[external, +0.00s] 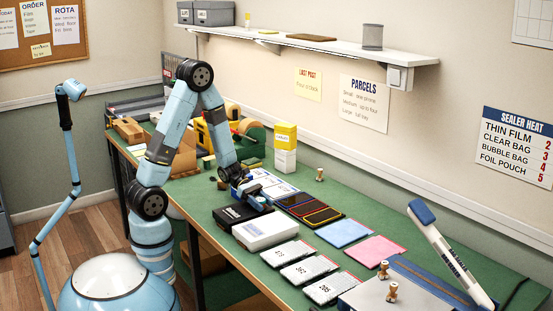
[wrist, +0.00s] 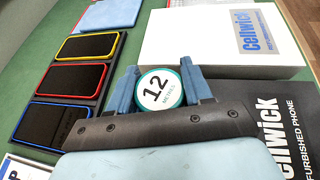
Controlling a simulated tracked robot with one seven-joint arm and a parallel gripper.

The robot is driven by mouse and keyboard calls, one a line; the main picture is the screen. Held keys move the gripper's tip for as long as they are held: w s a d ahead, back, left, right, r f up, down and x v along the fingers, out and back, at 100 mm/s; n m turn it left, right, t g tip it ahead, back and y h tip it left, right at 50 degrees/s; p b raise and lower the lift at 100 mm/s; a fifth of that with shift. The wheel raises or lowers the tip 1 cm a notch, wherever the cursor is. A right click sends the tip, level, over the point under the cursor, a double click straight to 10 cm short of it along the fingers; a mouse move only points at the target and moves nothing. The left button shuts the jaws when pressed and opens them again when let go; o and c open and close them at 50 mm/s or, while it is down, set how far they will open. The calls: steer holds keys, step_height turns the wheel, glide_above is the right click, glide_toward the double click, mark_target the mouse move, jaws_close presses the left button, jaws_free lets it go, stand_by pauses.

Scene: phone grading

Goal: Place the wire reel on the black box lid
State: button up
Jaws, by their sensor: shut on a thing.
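The wire reel (wrist: 158,90) has a white round face with a teal rim and reads "12 metres". It sits between the two blue fingers of my gripper (wrist: 160,76), which is shut on it. In the external view my gripper (external: 257,201) is low at the black box (external: 234,217), and I cannot make out the reel there. The black box lid shows at the lower right of the wrist view (wrist: 290,120), with "Cellwick refurbished phone" lettering, partly covered by my gripper. I cannot tell whether the reel touches the lid.
A white Cellwick box (external: 265,230) stands beside the black box; it shows beyond my gripper in the wrist view (wrist: 215,52). Phones with coloured edges (external: 308,208) lie behind. Pink (external: 375,249) and blue (external: 342,232) pads and numbered pouches (external: 308,271) lie to the right.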

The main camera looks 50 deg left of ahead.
steer(key=o, duration=1)
steer(key=shift+a+r, duration=0.15)
steer(key=shift+a, duration=0.1)
steer(key=v, duration=1.1)
steer(key=s+a+r+m+t+y, duration=0.1)
steer(key=s+a+r+m+y, duration=0.1)
steer(key=s+r+m+y, duration=0.2)
steer(key=s+a+r+m+t+y, duration=0.1)
steer(key=s+a+r+m+y, duration=0.1)
steer(key=s+r+m+y, duration=0.2)
steer(key=s+a+r+m+t+y, duration=0.1)
steer(key=s+a+r+m+y, duration=0.1)
steer(key=s+r+m+y, duration=0.3)
steer(key=shift+s+a+r+m, duration=0.1)
steer(key=shift+s+r+m, duration=0.5)
steer(key=shift+r+m, duration=0.6)
steer(key=shift+s+r+m, duration=0.65)
steer(key=shift+r+m, duration=0.45)
steer(key=shift+m, duration=0.1)
steer(key=shift+s+r+m, duration=0.6)
steer(key=shift+r+m, duration=0.55)
steer(key=shift+m, duration=0.05)
